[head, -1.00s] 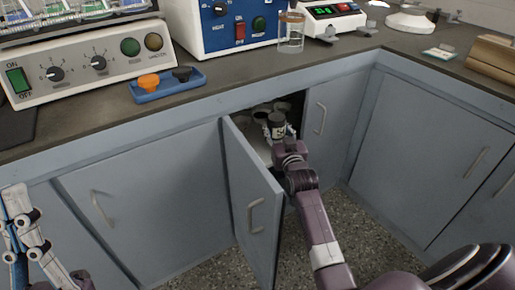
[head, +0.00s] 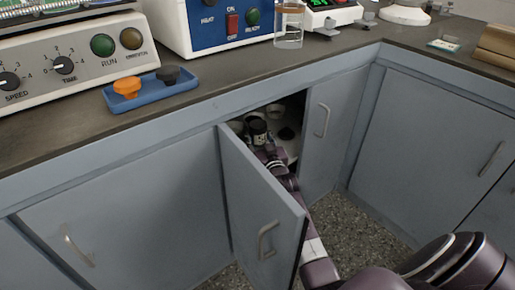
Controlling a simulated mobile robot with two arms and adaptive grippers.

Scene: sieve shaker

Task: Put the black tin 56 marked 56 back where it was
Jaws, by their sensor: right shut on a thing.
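The black tin 56 (head: 257,131) is a small dark can with a pale label, too small here to read. It is inside the open corner cupboard, upright as far as I can tell. My right gripper (head: 263,143) reaches into the cupboard and is shut on the tin. The fingers are mostly hidden, and I cannot tell whether the tin touches the shelf (head: 292,148). My left gripper is out of view.
The open cupboard door (head: 258,205) stands close to the left of my right arm. Other tins sit inside, one pale (head: 275,111) and one dark (head: 286,133). A blue tray (head: 150,92) with orange and black knobs and a glass beaker (head: 289,28) stand on the counter above.

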